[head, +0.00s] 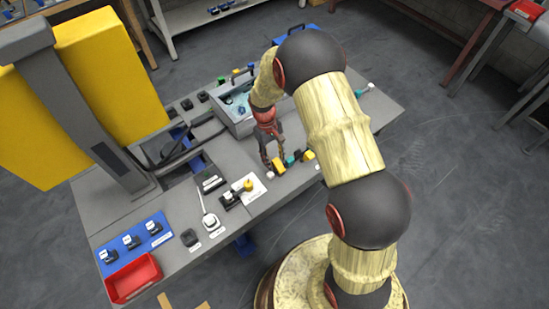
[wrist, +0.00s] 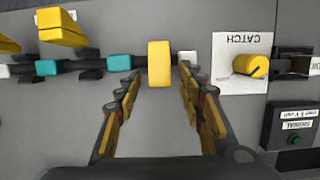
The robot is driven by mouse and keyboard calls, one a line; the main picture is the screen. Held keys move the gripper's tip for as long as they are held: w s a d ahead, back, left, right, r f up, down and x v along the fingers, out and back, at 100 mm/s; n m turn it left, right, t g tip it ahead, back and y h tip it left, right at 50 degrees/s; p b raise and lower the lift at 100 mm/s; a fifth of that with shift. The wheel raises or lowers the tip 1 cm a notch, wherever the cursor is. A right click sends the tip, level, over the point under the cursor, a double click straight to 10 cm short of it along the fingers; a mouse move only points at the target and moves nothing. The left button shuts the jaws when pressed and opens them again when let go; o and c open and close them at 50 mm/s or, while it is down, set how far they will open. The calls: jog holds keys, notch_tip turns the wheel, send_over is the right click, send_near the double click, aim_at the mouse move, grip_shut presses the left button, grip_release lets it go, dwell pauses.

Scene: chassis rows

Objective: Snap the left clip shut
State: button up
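The left clip is a yellow block (wrist: 158,62) in the wrist view, which shows the scene upside down. It sits across a black cable line with teal sleeves (wrist: 119,62). In the head view the left clip (head: 279,167) is just below my fingers. A second yellow clip (wrist: 62,27) stands farther along the line, also seen in the head view (head: 308,155). My gripper (wrist: 160,73) is open, its fingertips on either side of the left clip, with small gaps visible. I cannot tell whether the clip is raised or closed, or whether the fingers touch it.
A yellow knob (wrist: 250,66) on a white CATCH card (wrist: 228,80) is close beside the clip. A black SIGNAL box (wrist: 292,125) is near it. In the head view, a grey tray (head: 233,110) stands behind my gripper, and a red bin (head: 132,279) is at the front left.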

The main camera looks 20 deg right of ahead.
jog(key=d+v, duration=0.1)
jog(key=v, duration=1.1)
jog(key=shift+a, duration=0.45)
jog(key=s+d+r+m+t+y, duration=0.1)
jog(key=s+r+m+t, duration=0.2)
jog(key=s+r, duration=2.2)
notch_tip(320, 180, up, 2)
jog(key=t, duration=0.5)
jog(key=shift+s+m, duration=0.3)
jog(key=shift+s, duration=0.1)
